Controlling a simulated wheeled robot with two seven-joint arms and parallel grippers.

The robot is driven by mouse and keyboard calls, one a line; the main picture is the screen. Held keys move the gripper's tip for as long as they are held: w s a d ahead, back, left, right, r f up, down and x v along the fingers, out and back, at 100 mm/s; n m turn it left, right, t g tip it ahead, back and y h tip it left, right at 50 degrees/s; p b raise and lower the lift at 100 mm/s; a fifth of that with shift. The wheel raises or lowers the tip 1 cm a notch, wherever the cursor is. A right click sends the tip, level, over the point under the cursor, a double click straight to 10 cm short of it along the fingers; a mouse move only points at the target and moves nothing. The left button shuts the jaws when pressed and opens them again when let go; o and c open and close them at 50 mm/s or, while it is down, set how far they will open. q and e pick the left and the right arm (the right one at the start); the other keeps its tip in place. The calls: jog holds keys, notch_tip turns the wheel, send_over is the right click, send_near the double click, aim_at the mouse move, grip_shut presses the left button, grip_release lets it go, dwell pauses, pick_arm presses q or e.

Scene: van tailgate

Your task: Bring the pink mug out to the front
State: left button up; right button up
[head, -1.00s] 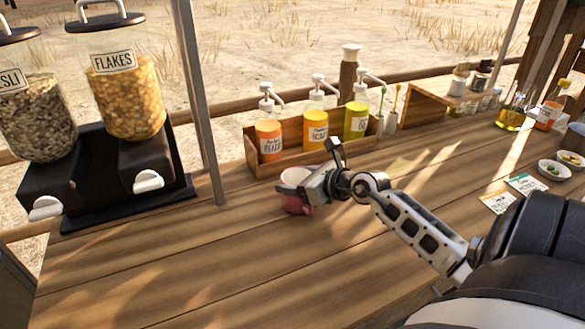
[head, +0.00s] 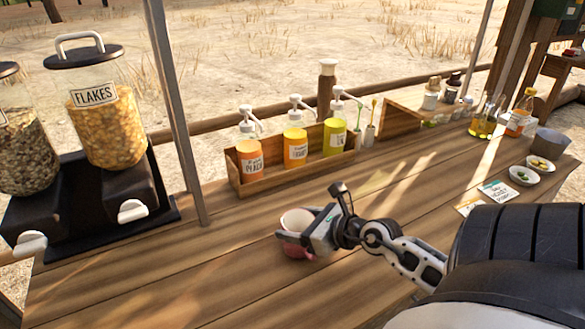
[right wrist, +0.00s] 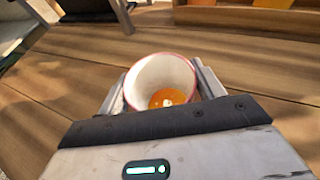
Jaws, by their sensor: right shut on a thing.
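The pink mug (head: 297,222) is in the middle of the wooden counter, in front of the pump-bottle box. It looks upright, with a white inside. In the right wrist view the mug (right wrist: 160,80) has a pinkish rim and holds something orange. My right gripper (head: 308,236) is shut on the mug, one finger on each side of it. Whether the mug's base touches the counter I cannot tell. My left gripper is not in view.
A wooden box (head: 238,180) with pump bottles stands behind the mug. Cereal dispensers (head: 105,125) stand at the left beside a post (head: 178,110). Cards (head: 497,191) and small bowls (head: 524,176) lie at the right. The counter (head: 180,270) in front of the mug is clear.

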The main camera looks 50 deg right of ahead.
jog(key=shift+s+a, duration=0.2)
jog(key=shift+s, duration=0.5)
jog(key=shift+s+a, duration=0.25)
jog(key=shift+s, duration=0.45)
jog(key=shift+s+a, duration=0.2)
jog(key=shift+s, duration=0.5)
jog(key=o, duration=1.1)
pick_arm(q)
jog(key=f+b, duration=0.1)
jog(key=b, duration=0.1)
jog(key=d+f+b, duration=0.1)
jog(key=b, duration=0.1)
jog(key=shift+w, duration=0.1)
pick_arm(e)
jog(key=v, duration=1.5)
jog(key=shift+s+r, duration=0.2)
jog(key=shift+s, duration=0.15)
